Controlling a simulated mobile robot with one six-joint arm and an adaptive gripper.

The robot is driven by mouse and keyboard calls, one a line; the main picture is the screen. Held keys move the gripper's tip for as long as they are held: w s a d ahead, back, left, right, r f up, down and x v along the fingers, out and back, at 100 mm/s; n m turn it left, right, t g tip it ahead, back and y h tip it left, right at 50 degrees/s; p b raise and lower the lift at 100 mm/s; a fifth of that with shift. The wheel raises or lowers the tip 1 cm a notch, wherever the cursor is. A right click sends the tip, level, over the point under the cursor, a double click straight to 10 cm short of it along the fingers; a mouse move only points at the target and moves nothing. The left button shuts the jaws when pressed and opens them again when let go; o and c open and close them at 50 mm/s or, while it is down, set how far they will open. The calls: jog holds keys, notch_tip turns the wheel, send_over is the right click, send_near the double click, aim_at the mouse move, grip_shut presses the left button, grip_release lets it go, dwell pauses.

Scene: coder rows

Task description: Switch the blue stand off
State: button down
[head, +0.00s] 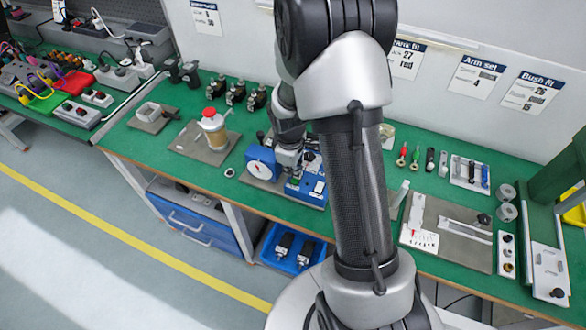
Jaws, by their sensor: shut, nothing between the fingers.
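The blue stand (262,162) sits on a grey plate on the green bench, near the middle of the head view. It has a round white dial on its front, and a blue box (309,189) with pale panels stands at its right. My gripper (296,172) is shut and points down between the dial part and the blue box, very close to them. I cannot tell whether it touches either. My arm and gripper hide part of the stand's back, and the switch and its position are too small to make out.
A fixture with a red knob (212,122) stands to the left, with several black parts behind it. At the right lie hand tools and a plate with a white block (415,218). A blue bin (290,250) sits below the bench's front edge. Labelled sheets hang on the wall.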

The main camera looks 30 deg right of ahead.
jog(key=shift+s, duration=0.1)
jog(key=shift+s+a, duration=0.45)
jog(key=shift+a, duration=0.2)
jog(key=shift+r, duration=0.1)
jog(key=shift+w+r, duration=0.1)
jog(key=shift+r, duration=0.15)
notch_tip(320, 180, up, 13)
jog(key=s+a+p, duration=0.1)
jog(key=p, duration=0.5)
jog(key=shift+a+p, duration=0.15)
jog(key=shift+p, duration=0.15)
jog(key=shift+s+r, duration=0.15)
